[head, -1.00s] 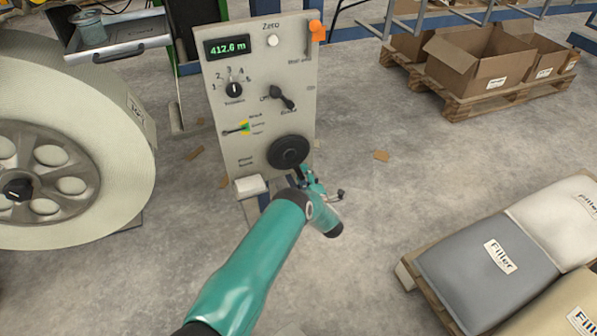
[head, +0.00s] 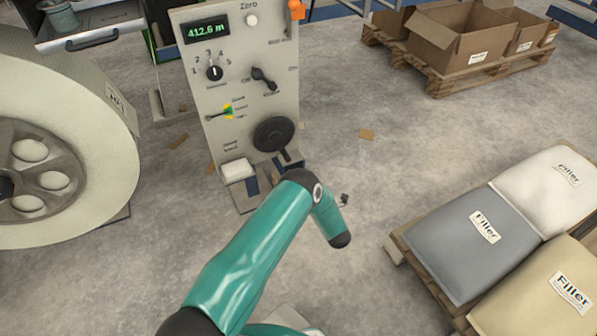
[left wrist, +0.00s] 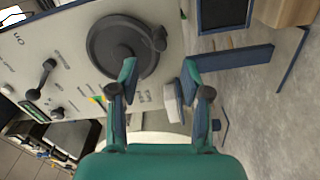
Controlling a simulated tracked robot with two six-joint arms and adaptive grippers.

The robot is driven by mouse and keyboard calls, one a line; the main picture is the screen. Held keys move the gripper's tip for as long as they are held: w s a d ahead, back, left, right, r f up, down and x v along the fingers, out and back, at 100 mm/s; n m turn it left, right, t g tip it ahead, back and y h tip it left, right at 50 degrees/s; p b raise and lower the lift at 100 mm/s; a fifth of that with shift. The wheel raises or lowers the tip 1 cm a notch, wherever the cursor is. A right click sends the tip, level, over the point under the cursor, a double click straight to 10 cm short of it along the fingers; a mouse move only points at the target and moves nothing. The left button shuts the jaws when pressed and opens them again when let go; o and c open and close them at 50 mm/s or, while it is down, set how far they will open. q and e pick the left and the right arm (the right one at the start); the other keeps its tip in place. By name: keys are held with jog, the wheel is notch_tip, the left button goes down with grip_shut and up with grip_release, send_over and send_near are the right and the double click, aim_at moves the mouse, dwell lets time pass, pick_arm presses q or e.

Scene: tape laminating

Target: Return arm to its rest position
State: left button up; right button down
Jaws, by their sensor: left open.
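My left arm, teal, reaches up from the bottom of the head view. Its wrist bends down to the right of the grey control panel (head: 248,95). Most of my left gripper is hidden behind the wrist there; only a small dark tip (head: 344,199) shows. In the left wrist view my left gripper (left wrist: 160,78) is open and empty, its two fingers apart. Beyond the fingers lies the panel's round black handwheel (left wrist: 120,45), which also shows in the head view (head: 272,135). The gripper appears clear of the handwheel. My right gripper is not in view.
A large pale roll (head: 95,130) stands at the left. Filler sacks (head: 480,240) lie on a pallet at the right. Cardboard boxes (head: 465,45) sit on another pallet at the back. The concrete floor between panel and sacks is mostly clear, with small brown scraps.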

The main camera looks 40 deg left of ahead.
pick_arm(q)
jog(key=shift+s+d, duration=0.15)
jog(key=shift+d, duration=0.2)
